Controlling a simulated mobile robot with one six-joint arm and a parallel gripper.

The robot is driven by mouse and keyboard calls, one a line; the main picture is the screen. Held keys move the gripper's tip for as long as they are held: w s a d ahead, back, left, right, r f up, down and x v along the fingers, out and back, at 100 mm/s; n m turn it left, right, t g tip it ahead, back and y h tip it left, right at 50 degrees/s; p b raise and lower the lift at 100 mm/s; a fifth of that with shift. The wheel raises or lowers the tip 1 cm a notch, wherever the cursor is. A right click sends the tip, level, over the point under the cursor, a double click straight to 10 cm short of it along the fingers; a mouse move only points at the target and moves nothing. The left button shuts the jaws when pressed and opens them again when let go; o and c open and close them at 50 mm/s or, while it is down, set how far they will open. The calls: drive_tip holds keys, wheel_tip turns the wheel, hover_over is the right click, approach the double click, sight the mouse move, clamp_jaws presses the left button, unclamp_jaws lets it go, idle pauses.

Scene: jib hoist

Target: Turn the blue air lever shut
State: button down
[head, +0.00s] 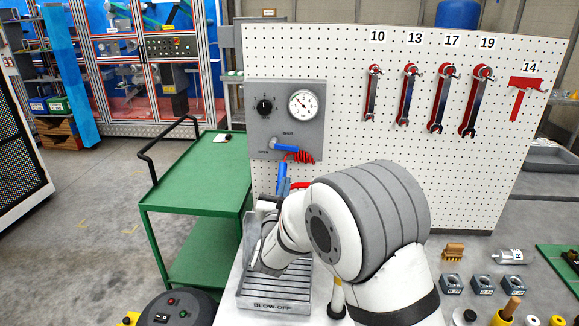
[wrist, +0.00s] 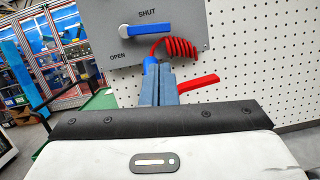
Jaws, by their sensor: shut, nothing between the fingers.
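The blue air lever (head: 284,147) is on the grey panel (head: 312,128) of the pegboard. In the wrist view the lever (wrist: 148,29) lies nearly level, its pale pivot at the left end and its handle pointing right. SHUT is printed above it and OPEN below left. My gripper (wrist: 159,66) is shut and empty, its fingertips below the lever and apart from it. A blue part with a red lever (wrist: 198,84) and a coiled red hose (wrist: 175,47) shows by the fingers, partly hidden. In the head view my arm hides most of the gripper.
A gauge (head: 302,104) and black knob (head: 264,106) sit above the lever. A green cart (head: 195,175) stands left. The grey BLOW-OFF tray (head: 272,304) is below my arm. Small parts lie on the bench at right.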

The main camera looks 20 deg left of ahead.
sight(291, 150)
drive_tip(key=p+x, duration=0.3)
drive_tip(key=x, duration=0.6)
drive_tip(key=shift+w+a+p, duration=0.2)
drive_tip(key=shift+w+p, duration=0.15)
drive_tip(key=shift+p, duration=0.05)
drive_tip(key=shift+r+b, duration=0.1)
drive_tip(key=shift+b, duration=0.2)
drive_tip(key=shift+d+r+b, duration=0.2)
drive_tip(key=shift+r+b, duration=0.75)
drive_tip(key=shift+b, duration=1.05)
